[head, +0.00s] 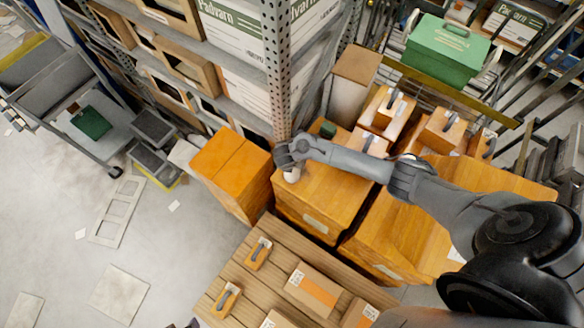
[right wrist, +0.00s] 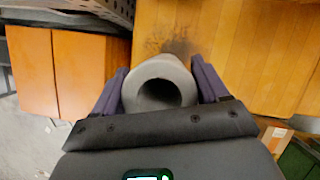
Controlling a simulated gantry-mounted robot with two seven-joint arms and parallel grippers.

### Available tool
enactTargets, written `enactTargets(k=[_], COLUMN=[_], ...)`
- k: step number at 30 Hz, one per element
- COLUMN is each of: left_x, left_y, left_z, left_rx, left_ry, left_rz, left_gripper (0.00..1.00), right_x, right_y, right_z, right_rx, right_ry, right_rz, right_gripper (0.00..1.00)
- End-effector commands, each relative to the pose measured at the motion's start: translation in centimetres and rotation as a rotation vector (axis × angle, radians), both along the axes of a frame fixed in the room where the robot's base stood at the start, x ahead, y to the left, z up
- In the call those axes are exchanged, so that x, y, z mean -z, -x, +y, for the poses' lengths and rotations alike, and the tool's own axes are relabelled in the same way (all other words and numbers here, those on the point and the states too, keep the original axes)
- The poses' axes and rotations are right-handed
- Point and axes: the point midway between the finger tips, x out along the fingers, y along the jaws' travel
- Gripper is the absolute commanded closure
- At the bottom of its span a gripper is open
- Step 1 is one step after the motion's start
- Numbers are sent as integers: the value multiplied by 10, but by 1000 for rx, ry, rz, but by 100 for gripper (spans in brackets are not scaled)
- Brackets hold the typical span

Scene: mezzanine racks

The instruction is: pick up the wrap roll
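The wrap roll is a pale grey tube with a round hole in its near end. In the right wrist view the wrap roll (right wrist: 185,80) sits between the two purple fingers of my right gripper (right wrist: 160,88), with no clear gap on either side. In the head view my right gripper (head: 286,158) is over the left end of an orange wooden cabinet top (head: 325,190). A small pale part of the wrap roll (head: 292,176) shows below it. I cannot tell whether the roll's far end touches the cabinet. My left gripper is not in view.
A perforated rack post (head: 275,70) stands right behind the gripper. An orange box (head: 235,170) is to its left. Boxes with handles (head: 388,108) and a green case (head: 447,50) are behind to the right. A wooden slatted platform (head: 275,285) with cartons lies in front.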

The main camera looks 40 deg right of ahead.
Motion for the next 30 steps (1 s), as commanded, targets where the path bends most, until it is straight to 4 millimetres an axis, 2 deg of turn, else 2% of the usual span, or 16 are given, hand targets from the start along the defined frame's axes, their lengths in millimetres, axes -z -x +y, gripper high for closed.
enactTargets(k=[1, 8, 20, 25, 29, 30], left_x=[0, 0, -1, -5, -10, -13], left_y=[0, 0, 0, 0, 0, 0], left_z=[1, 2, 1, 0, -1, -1], left_rx=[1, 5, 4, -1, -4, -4], left_ry=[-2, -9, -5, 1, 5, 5], left_rz=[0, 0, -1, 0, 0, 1], left_gripper=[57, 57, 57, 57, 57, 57], right_x=[0, 0, -6, -21, -45, -48], right_y=[0, 0, -1, -1, -1, 8], right_z=[0, 0, 0, 0, 1, -4], right_rx=[0, 0, 1, 1, 0, 0], right_ry=[0, 0, -1, -2, -4, 0], right_rz=[0, 0, -2, -3, -4, 1], right_gripper=[34, 70, 71, 71, 71, 71])
